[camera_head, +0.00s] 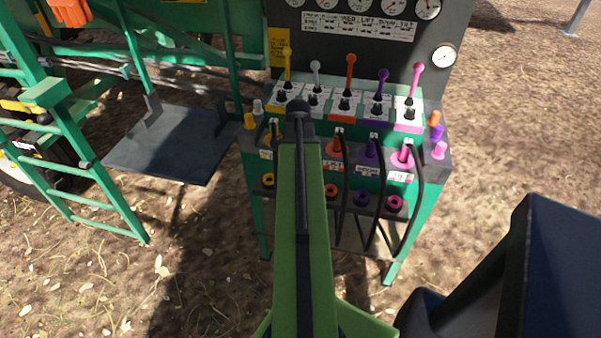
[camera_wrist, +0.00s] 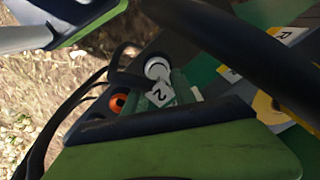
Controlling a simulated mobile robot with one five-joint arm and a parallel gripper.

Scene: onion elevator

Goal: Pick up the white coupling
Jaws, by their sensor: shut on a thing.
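In the wrist view my gripper (camera_wrist: 222,88) is at the coupling panel, with a broad green and black finger along the bottom and a dark one at upper right. It is shut on the white coupling (camera_wrist: 197,93), of which only a small pale part shows between the fingers. A white tag marked 2 (camera_wrist: 160,93) and a white ring socket (camera_wrist: 157,68) are close beside it. In the head view my green arm covers the white coupling's place and the fingers.
Orange (camera_head: 335,148), purple (camera_head: 371,152) and pink (camera_head: 402,158) couplings with black hoses stand to the right on the panel. Coloured levers (camera_head: 350,75) rise behind them. A green ladder (camera_head: 95,165) and dark platform (camera_head: 165,150) are left. Dry ground lies in front.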

